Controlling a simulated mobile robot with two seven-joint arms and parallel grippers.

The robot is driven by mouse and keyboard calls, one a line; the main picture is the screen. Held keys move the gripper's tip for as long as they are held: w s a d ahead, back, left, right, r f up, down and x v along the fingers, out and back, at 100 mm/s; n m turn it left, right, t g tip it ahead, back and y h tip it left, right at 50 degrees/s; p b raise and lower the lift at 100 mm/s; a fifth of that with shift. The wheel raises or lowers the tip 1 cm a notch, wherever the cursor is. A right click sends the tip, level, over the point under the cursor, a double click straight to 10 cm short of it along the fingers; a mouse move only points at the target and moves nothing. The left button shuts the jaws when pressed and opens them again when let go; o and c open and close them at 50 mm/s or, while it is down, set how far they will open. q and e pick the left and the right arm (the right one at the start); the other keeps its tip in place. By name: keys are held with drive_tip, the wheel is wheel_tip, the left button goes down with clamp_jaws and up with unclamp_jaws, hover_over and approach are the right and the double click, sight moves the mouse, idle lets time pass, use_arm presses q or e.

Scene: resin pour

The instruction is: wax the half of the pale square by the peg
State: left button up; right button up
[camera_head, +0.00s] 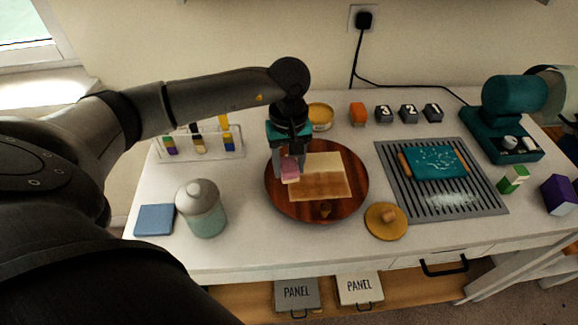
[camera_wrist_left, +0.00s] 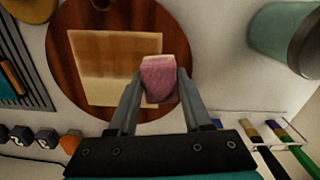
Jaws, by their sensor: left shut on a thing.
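The pale square (camera_head: 320,167) lies on a round dark-wood board (camera_head: 345,210). A small brown peg (camera_head: 325,208) stands at the board's front edge. The half of the square by the peg shows a darker brown band, and the far half is paler. My left gripper (camera_head: 289,165) is shut on a pink block (camera_head: 290,171) with a pale end. In the left wrist view the block (camera_wrist_left: 160,82) is between the fingers, over the square's edge (camera_wrist_left: 110,100). I cannot tell whether it touches the square. My right gripper is not in view.
An open yellow tin (camera_head: 320,117) stands behind the board, and a round yellow lid (camera_head: 386,222) lies at its front right. A teal jar (camera_head: 204,212) and blue pad (camera_head: 154,220) are on the left. A slotted grey mat (camera_head: 440,196) lies to the right.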

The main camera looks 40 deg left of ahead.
use_arm(q)
drive_tip(key=shift+r+p, duration=0.95)
drive_tip(key=shift+r, duration=0.95)
